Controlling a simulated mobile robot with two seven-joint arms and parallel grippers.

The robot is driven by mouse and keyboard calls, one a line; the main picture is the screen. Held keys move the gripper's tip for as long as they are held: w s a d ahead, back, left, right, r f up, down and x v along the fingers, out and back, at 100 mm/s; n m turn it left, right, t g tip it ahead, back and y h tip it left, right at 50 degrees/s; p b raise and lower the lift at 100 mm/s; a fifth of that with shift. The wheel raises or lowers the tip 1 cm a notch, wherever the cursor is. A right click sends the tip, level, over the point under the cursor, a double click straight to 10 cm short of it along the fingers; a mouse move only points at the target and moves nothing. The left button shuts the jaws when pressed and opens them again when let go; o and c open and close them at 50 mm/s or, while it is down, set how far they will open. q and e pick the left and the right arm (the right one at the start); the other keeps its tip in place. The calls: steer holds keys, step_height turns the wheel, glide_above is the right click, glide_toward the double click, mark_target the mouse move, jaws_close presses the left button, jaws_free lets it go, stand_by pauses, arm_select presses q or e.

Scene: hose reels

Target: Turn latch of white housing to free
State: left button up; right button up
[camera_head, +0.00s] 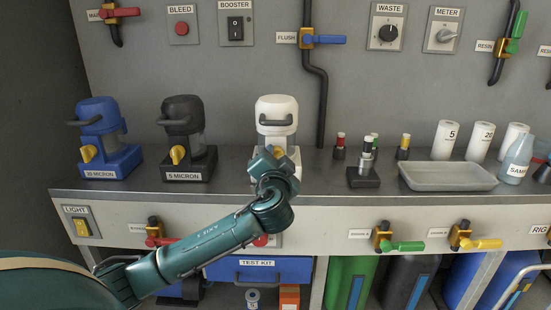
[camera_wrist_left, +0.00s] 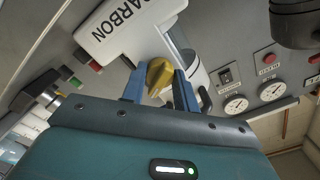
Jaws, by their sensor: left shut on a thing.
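The white housing (camera_head: 276,113) stands on the grey counter, with a dark handle across its front. In the left wrist view its white base (camera_wrist_left: 125,28) reads "CARBON". Its yellow latch (camera_wrist_left: 159,76) sits between the two blue fingers of my left gripper (camera_wrist_left: 160,88), which is shut on it. In the head view my left gripper (camera_head: 270,157) is at the front of the white housing and hides most of its base; only a little yellow of the latch shows there. My right gripper is not in view.
A black housing (camera_head: 184,127) marked "5 MICRON" and a blue housing (camera_head: 100,130) stand to the left, each with a yellow latch. A small stand with vials (camera_head: 364,176) and a grey tray (camera_head: 447,176) are to the right. Valves line the counter's front.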

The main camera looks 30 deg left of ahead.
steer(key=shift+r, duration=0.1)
arm_select(q)
steer(key=shift+r+m+p, duration=0.1)
steer(key=shift+m+p, duration=0.2)
steer(key=shift+p, duration=0.2)
steer(key=shift+r+m+p, duration=0.1)
steer(key=shift+m+p, duration=0.6)
steer(key=shift+p, duration=0.05)
steer(key=m+p, duration=0.2)
steer(key=p, duration=0.1)
steer(key=shift+m, duration=0.4)
steer(key=shift+f+m+p, duration=0.2)
steer(key=shift+m+p, duration=0.3)
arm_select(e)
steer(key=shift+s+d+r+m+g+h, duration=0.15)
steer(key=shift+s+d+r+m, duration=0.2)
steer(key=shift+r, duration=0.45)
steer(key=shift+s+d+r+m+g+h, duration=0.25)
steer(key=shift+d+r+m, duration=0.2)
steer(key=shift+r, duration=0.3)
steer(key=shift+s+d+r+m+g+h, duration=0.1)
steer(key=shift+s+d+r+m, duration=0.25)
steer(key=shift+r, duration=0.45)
arm_select(q)
steer(key=o, duration=1)
steer(key=shift+d, duration=0.1)
